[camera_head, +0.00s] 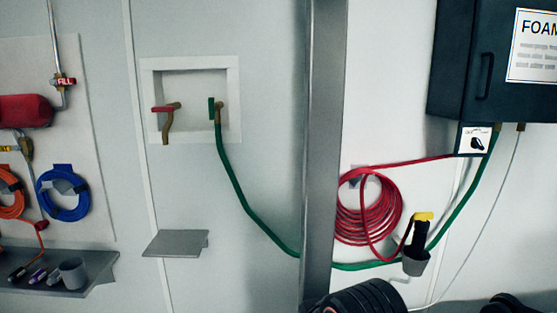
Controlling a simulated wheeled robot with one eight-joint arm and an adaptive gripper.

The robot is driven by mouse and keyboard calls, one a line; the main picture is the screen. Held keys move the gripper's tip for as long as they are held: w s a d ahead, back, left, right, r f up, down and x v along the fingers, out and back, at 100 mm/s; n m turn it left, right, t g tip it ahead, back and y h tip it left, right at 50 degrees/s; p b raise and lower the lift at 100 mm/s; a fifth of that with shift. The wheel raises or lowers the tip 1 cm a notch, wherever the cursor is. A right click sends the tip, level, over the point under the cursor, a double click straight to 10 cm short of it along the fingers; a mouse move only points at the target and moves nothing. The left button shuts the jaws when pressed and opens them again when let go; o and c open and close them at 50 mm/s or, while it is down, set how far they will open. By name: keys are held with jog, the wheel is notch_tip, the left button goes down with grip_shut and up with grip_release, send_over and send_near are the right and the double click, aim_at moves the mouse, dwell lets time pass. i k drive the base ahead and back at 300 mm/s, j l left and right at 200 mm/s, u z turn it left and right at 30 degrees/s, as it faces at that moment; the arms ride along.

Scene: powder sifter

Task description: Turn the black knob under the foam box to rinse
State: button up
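The black foam box (478,62) hangs on the wall at the upper right, with a dark handle on its front and a white "FOAM" label cut off by the picture edge. The black knob (477,144) sits on a small white plate (466,134) just under the box's lower left corner. The marks on the plate are too small to read, so I cannot tell which setting the knob points to. My gripper is not in view, and nothing covers the knob.
A red hose coil (370,212) hangs left of the knob. A yellow-and-black nozzle (421,232) stands in a grey holder (416,262) below. A metal post (325,130) stands mid-picture. A dark ribbed object (358,299), unclear what, is at the bottom.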

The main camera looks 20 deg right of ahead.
aim_at(475, 144)
jog(key=z, duration=1.8)
jog(key=i+j+z, duration=0.1)
jog(key=i+j, duration=0.15)
jog(key=i, duration=0.2)
jog(key=j, duration=0.5)
jog(key=l, duration=0.5)
